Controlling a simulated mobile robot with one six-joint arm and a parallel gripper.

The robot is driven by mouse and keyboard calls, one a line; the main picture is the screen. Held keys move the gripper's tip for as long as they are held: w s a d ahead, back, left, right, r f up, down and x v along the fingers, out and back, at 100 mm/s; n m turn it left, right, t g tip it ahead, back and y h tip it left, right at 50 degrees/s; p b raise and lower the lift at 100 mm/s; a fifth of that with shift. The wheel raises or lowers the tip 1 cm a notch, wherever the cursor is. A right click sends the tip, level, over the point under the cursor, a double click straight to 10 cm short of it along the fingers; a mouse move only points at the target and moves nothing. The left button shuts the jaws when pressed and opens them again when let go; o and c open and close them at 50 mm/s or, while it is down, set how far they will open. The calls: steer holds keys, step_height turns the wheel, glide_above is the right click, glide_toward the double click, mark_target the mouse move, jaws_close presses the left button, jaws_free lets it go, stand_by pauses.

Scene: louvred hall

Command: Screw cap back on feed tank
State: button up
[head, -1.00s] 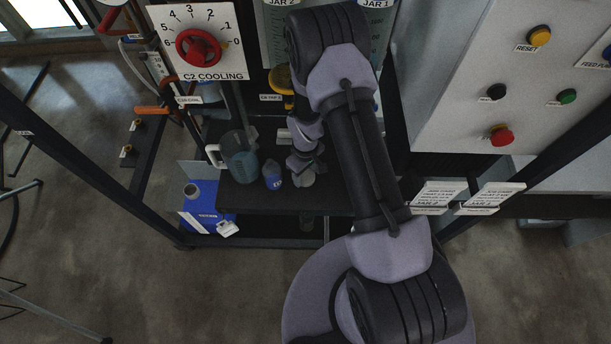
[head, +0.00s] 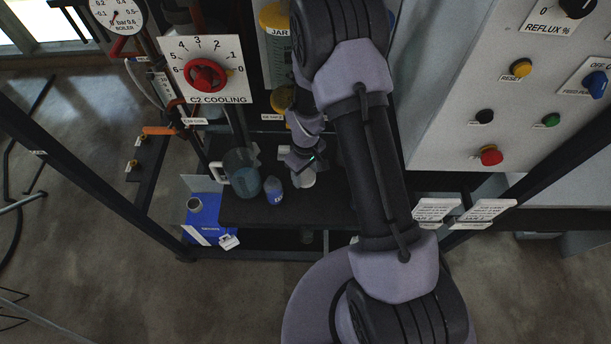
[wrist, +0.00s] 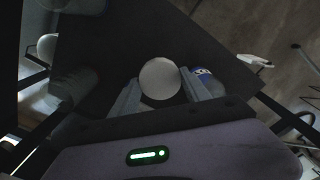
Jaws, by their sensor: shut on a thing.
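In the wrist view a round, pale white piece that looks like the cap (wrist: 160,78) sits between the two fingers of my gripper (wrist: 162,92). The fingers are closed against its sides. In the head view my gripper (head: 305,172) is over the dark shelf, right of the small blue bottle, with a whitish part of the held piece (head: 308,181) showing below it. My arm covers much of the area behind. I cannot tell for sure which vessel is the feed tank, and I see no threaded neck under the held piece.
A small blue bottle (head: 274,190) and a jug of bluish liquid (head: 242,172) stand on the dark shelf (head: 250,214). A blue box-shaped container (head: 206,216) stands lower left. A red cooling knob (head: 206,75) is above. A button panel (head: 450,130) is at the right.

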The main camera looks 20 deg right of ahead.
mark_target(305, 176)
step_height(305, 176, up, 5)
steer(key=p, duration=0.3)
steer(key=shift+p, duration=0.3)
